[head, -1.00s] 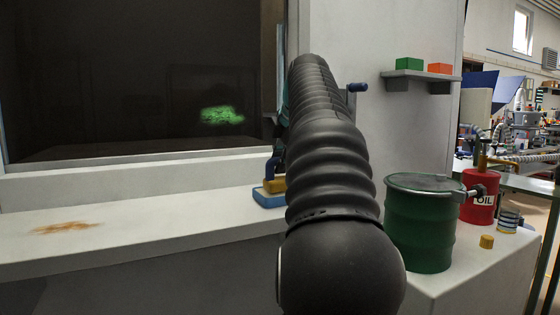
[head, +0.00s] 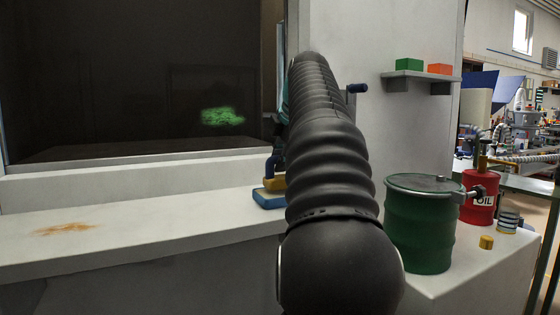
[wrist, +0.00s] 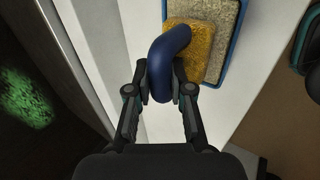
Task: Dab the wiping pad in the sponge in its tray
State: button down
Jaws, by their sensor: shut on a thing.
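The wiping pad is a yellow, coarse block (wrist: 190,47) with a curved blue handle (wrist: 163,65). My gripper (wrist: 160,92) is shut on the handle in the wrist view. The pad overlaps the left part of the blue tray (wrist: 236,45), which holds a beige sponge (wrist: 226,22). In the head view, the yellow pad (head: 277,182) shows just above the blue tray (head: 268,199), partly behind my arm. My gripper is hidden there. I cannot tell whether the pad touches the sponge.
A dark window with a green powder patch (head: 222,117) stands behind the white ledge. A rusty-brown stain (head: 66,228) marks the ledge at left. A green drum (head: 420,232) and a red oil can (head: 478,195) stand to the right of my arm.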

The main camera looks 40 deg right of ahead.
jog(key=shift+r, duration=3)
